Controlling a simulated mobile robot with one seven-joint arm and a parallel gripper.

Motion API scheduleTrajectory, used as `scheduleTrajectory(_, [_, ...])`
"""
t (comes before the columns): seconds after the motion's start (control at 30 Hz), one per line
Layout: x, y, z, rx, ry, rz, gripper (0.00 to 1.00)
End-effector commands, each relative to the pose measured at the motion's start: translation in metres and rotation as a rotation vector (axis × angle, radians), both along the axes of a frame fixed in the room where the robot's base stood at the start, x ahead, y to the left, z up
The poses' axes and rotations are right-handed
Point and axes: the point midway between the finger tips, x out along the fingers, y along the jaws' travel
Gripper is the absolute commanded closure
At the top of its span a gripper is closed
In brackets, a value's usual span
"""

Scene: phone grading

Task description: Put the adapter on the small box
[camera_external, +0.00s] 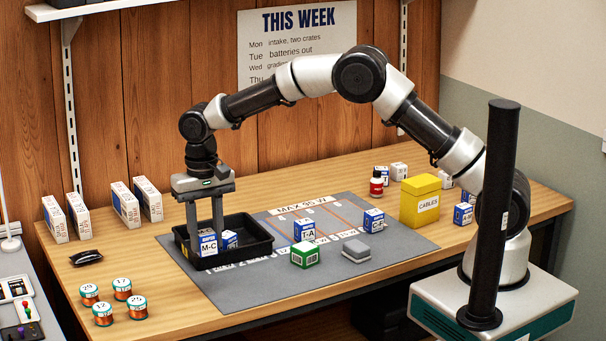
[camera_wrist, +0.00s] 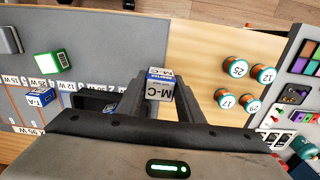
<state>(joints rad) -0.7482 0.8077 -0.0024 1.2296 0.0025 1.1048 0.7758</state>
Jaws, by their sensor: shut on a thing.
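My gripper (camera_external: 205,230) points down over the black tray (camera_external: 262,249) and is shut on a white and blue box marked M-C (camera_external: 208,246). In the wrist view the held box (camera_wrist: 160,88) sits between the fingers, and the word on its blue band seems to read adapter. I cannot tell whether it touches the tray floor. Another blue and white box (camera_external: 230,239) is in the tray beside it. Small boxes on the grey mat (camera_external: 210,285) are a green and white one (camera_external: 305,256), a grey one (camera_external: 356,250) and a blue and white one marked T-A (camera_external: 305,231).
Another blue and white box (camera_external: 374,218) stands at the mat's right. A yellow CABLES box (camera_external: 420,203) is farther right, near a red bottle (camera_external: 377,184). The mat's front is clear.

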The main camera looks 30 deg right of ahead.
Motion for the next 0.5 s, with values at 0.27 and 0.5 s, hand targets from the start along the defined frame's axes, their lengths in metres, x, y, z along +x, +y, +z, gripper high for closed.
scheduleTrajectory(0.27, [0.027, -0.091, 0.023, 0.002, 0.000, -0.005, 0.88])
scheduleTrajectory(0.5, [0.029, -0.198, 0.041, 0.002, 0.000, 0.012, 0.88])
